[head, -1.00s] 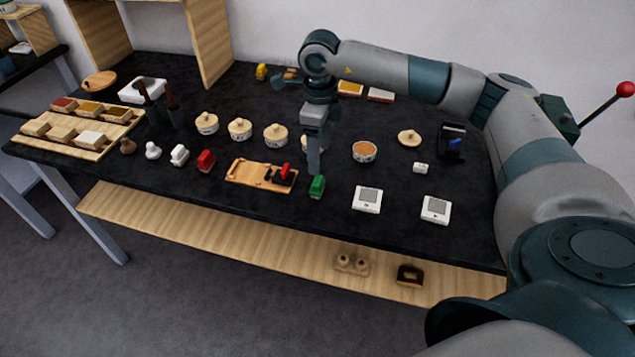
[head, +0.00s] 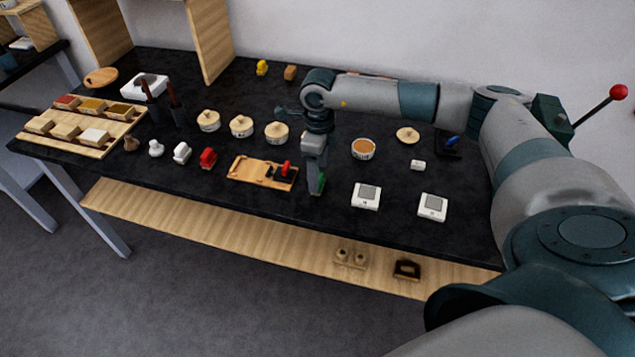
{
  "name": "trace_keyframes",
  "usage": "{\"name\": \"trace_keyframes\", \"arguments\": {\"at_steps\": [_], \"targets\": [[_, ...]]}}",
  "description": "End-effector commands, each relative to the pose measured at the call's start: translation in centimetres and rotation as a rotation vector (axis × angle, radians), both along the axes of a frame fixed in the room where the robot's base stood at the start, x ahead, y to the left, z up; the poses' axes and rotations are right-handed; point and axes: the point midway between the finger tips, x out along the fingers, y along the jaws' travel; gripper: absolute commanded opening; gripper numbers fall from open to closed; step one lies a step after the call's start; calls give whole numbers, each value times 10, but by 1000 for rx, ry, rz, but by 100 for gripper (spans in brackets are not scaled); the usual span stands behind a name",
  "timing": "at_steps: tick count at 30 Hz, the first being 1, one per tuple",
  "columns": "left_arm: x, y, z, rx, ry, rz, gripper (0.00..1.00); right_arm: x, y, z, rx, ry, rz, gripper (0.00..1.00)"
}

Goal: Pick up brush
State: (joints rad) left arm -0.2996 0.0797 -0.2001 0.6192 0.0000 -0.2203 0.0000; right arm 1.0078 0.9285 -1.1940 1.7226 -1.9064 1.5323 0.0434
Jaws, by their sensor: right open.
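No object is plainly recognisable as a brush at this size. Two slim dark upright tools (head: 174,98) with reddish-brown tops stand in dark holders at the left of the black table. My right gripper (head: 316,186) points down at the table's front middle, its jaws open. A small green block (head: 320,187) is right at its fingertips, partly hidden by them; I cannot tell whether they touch. A wooden tray (head: 242,174) with a red-and-black item (head: 284,170) lies just left of the gripper. My left gripper is not in view.
Several lidded jars (head: 241,127) stand behind the tray. A bowl (head: 363,149) and a black holder with a blue item (head: 451,141) are further right.

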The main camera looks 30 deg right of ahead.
Motion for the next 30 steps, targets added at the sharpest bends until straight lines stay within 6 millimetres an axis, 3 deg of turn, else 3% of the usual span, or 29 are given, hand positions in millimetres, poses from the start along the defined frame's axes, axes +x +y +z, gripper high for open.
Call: {"name": "trace_keyframes", "arguments": {"at_steps": [6, 13, 28, 29, 30], "targets": [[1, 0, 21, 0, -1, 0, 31, 4, 1, -17, -1, 4, 0, 64], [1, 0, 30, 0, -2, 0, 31, 4, 0, -43, -1, 3, -1, 64], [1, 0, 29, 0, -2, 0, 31, 4, 0, -46, -1, 2, 0, 64], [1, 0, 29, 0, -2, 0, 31, 4, 0, -46, -1, 2, 0, 62], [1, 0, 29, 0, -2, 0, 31, 4, 0, -46, -1, 2, 0, 52]]}}
